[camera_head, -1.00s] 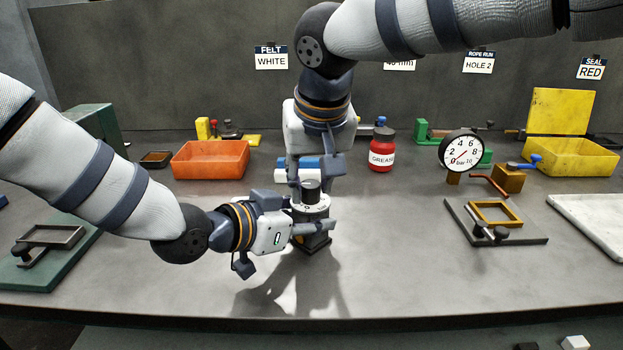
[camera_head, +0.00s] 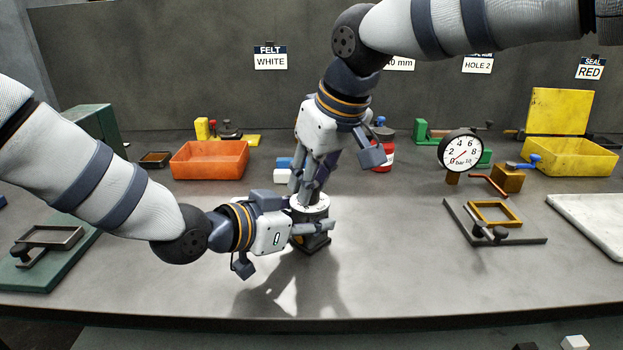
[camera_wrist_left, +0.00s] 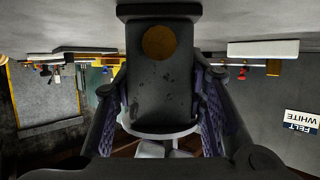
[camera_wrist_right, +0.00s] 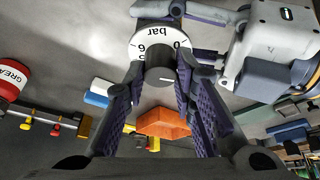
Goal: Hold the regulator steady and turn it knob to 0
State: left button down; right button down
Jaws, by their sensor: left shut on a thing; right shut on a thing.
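The regulator is a dark block (camera_head: 316,241) with a white dial ring (camera_head: 312,205) on top, standing upright on the bench. My left gripper (camera_head: 314,228) is shut on its body from the left; the left wrist view shows the dark body (camera_wrist_left: 158,85) between both pads. My right gripper (camera_head: 309,192) is shut on the knob from above, its wrist leaning to the right. In the right wrist view the grey knob (camera_wrist_right: 160,70) sits between the finger pads with a short white line on its face. The dial shows "bar", 0 and 6; I cannot tell exactly which number the line meets.
Behind are an orange bin (camera_head: 210,160), a blue and white block (camera_head: 285,172) and a red grease jar (camera_head: 384,158), partly hidden by my right gripper. A pressure gauge (camera_head: 460,150) and a clamp plate (camera_head: 495,222) stand to the right. The front bench is clear.

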jog(key=n+g, duration=0.1)
jog(key=n, duration=0.1)
jog(key=n+y, duration=0.1)
jog(key=n, duration=0.2)
jog(key=shift+w+n+g, duration=0.15)
jog(key=shift+n+g, duration=0.15)
jog(key=shift+g, duration=0.1)
jog(key=shift+w+d+n+g+y, duration=0.15)
jog(key=shift+n+g, duration=0.3)
jog(key=shift+n, duration=0.65)
jog(key=shift+s+a+n+g+y, duration=0.1)
jog(key=shift+n+g+y, duration=0.25)
jog(key=shift+n, duration=0.75)
jog(key=c, duration=1.3)
grip_release()
jog(key=shift+r, duration=0.1)
jog(key=v, duration=0.7)
jog(key=shift+d+r, duration=0.1)
jog(key=shift+r, duration=0.1)
